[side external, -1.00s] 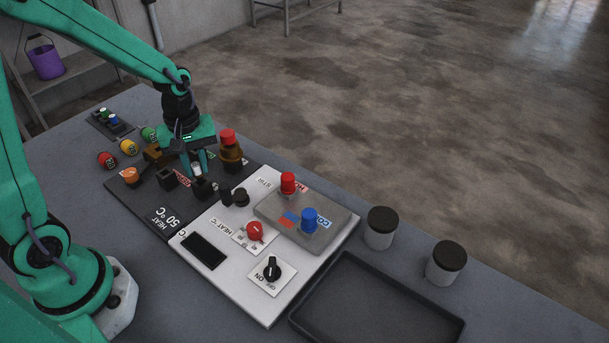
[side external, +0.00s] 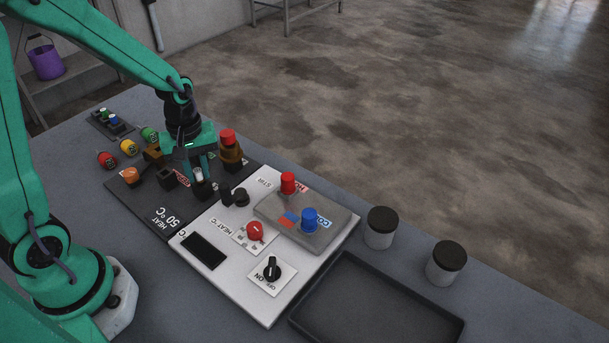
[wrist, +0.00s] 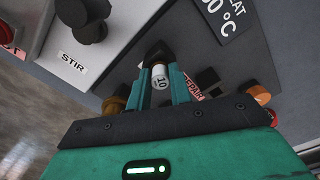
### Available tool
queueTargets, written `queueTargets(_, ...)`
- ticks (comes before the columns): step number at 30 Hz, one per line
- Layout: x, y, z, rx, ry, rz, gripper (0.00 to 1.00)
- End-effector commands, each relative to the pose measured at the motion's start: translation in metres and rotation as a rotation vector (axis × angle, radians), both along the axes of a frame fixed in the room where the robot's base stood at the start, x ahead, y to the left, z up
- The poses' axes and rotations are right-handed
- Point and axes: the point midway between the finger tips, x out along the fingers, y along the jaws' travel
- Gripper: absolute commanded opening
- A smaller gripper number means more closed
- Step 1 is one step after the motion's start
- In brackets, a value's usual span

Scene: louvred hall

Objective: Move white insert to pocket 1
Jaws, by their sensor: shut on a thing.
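The white insert (side external: 198,174) is a small pale cylinder between the fingertips of my gripper (side external: 199,176). In the wrist view the insert (wrist: 160,77) shows a "10" mark, and my gripper (wrist: 160,88) is closed on it from both sides. The insert is over a small black block (side external: 203,191) on the dark panel; I cannot tell whether it touches or sits in it. Another black block (side external: 168,179) stands to the left. I cannot read which pocket is number 1.
A brown fixture with a red cap (side external: 228,137) stands close at the gripper's right. An orange-topped knob (side external: 131,176) is left. A white panel (side external: 206,275) with knobs, a grey unit (side external: 270,208) and an empty dark tray (side external: 377,330) lie to the right. Coloured pieces (side external: 107,159) stand at left.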

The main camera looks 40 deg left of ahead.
Motion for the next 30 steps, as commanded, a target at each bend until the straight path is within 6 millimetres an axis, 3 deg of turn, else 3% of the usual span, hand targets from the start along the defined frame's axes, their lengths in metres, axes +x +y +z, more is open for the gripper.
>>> queueTargets(1, 0.0, 0.0, 0.0, 0.0, 0.0, 0.0, 0.26)
queueTargets(4, 0.0, 0.0, 0.0, 0.0, 0.0, 0.0, 0.46)
queueTargets(17, 0.0, 0.0, 0.005, -0.001, -0.001, 0.0, 0.46)
queueTargets(30, 0.001, 0.0, 0.04, 0.001, -0.003, 0.0, 0.46)
